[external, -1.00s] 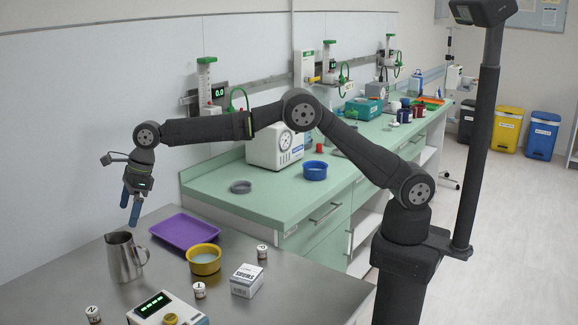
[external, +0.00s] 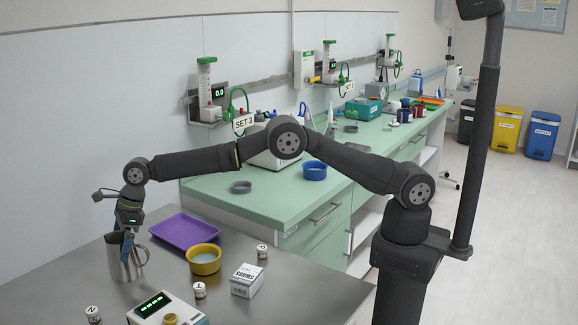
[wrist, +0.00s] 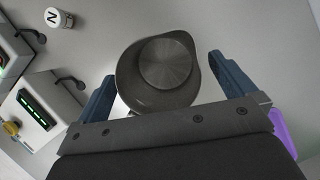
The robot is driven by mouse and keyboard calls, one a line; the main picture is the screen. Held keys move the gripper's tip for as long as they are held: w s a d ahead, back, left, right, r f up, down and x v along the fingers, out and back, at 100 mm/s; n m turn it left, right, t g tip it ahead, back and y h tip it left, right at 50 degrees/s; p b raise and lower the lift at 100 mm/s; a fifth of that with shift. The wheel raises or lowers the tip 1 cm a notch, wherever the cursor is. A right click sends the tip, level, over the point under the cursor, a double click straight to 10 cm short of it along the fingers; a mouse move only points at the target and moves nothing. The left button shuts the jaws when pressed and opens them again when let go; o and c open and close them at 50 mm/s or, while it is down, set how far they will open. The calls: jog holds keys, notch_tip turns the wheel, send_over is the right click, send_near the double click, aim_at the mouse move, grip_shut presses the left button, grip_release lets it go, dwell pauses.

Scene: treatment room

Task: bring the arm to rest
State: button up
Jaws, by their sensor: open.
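My gripper (external: 129,241) is at the metal jug (external: 118,262) on the left of the steel table in the external view. Its blue fingers are open. In the wrist view the jug (wrist: 158,72) stands between the two fingers of my gripper (wrist: 160,85), with its open mouth facing the camera. Gaps show between the jug and the fingers, wider on the right. The jug is upright and looks empty. My arm reaches out to the left with its elbow raised over the green counter.
A purple tray (external: 186,231) and a yellow bowl (external: 204,261) lie right of the jug. A white box (external: 247,281), small labelled jars (external: 199,290) and a device with a green display (external: 160,309) stand nearer the front. The green counter (external: 260,203) is behind.

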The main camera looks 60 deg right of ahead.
jog(key=shift+x, duration=0.85)
notch_tip(320, 180, up, 2)
jog(key=shift+r, duration=0.9)
